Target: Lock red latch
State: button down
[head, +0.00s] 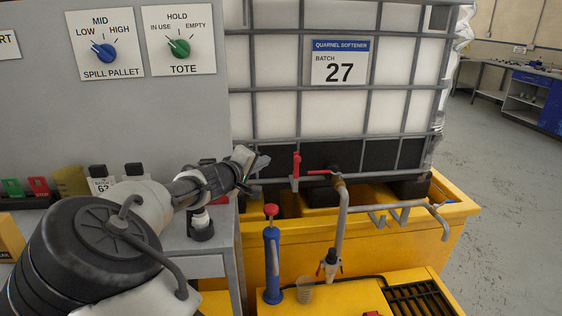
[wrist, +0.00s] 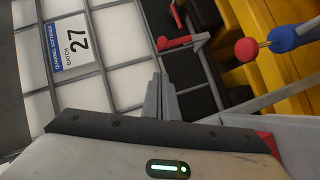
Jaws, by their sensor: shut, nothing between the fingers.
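A red upright latch-like handle (head: 296,165) stands on a grey bracket in front of the tote's dark lower edge. In the wrist view this red handle (wrist: 175,43) shows lying sideways above my fingertips. A second red lever (head: 320,172) lies nearly level at the top of a grey pipe; part of it shows at the wrist view's top edge (wrist: 177,14). I cannot tell from the labels which is the latch. My gripper (head: 258,163) is shut and empty, left of the upright red handle and apart from it in the picture. Its fingers (wrist: 160,84) point toward the tote.
The caged white tote (head: 275,60) stands in a yellow spill pallet (head: 290,240). A blue cylinder with a red knob (head: 271,255) and the grey pipe (head: 343,215) rise in front. A grey panel with dials (head: 125,80) is left; open floor lies right.

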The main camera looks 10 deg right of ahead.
send_near(295, 156)
jog(key=w+a, duration=0.1)
jog(key=w, duration=0.2)
jog(key=d, duration=0.1)
jog(key=d+f, duration=0.1)
jog(key=d, duration=0.1)
jog(key=shift+w, duration=0.15)
dwell(0.3)
